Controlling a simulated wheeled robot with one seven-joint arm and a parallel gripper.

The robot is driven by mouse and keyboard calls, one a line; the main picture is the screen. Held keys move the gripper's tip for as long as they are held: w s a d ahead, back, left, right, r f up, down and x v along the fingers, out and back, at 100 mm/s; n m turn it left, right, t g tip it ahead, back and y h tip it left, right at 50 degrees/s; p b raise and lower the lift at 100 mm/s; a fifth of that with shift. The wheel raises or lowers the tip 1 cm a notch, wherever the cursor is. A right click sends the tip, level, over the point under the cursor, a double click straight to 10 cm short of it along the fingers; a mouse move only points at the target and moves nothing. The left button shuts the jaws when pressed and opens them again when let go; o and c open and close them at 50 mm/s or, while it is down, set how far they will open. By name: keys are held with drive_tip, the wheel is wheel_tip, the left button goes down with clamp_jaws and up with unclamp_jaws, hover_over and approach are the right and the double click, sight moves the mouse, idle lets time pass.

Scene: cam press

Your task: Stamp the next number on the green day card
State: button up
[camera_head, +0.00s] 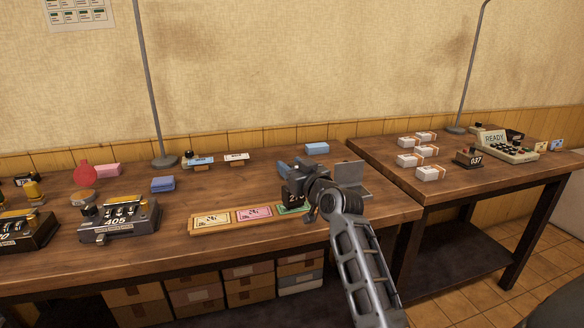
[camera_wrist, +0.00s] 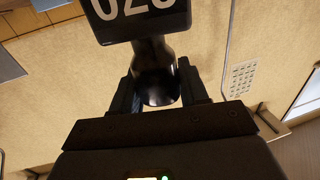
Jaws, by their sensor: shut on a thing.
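My gripper (camera_head: 312,184) (camera_wrist: 158,92) is shut on the dark handle of a black stamp (camera_head: 293,196). In the wrist view the stamp's black block (camera_wrist: 135,20) carries large white digits, cut off by the top edge. The green day card (camera_head: 284,210) lies at the right end of a wooden tray (camera_head: 194,229), beside a pink card (camera_head: 254,213) and a cream card (camera_head: 211,219). The stamp is over the green card and hides much of it. I cannot tell whether they touch.
A numbering machine reading 405 (camera_head: 119,220) stands left of the tray. Small labelled stands (camera_head: 236,157), blue pads (camera_head: 163,184) and a grey plate (camera_head: 350,172) are nearby. The right table holds white bundles (camera_head: 431,173), a 037 block (camera_head: 468,158) and a READY machine (camera_head: 510,148).

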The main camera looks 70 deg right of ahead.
drive_tip(key=shift+r+p, duration=2.2)
drive_tip(key=shift+r, duration=1.2)
drive_tip(key=shift+a+f, duration=0.1)
drive_tip(key=shift+f, duration=0.05)
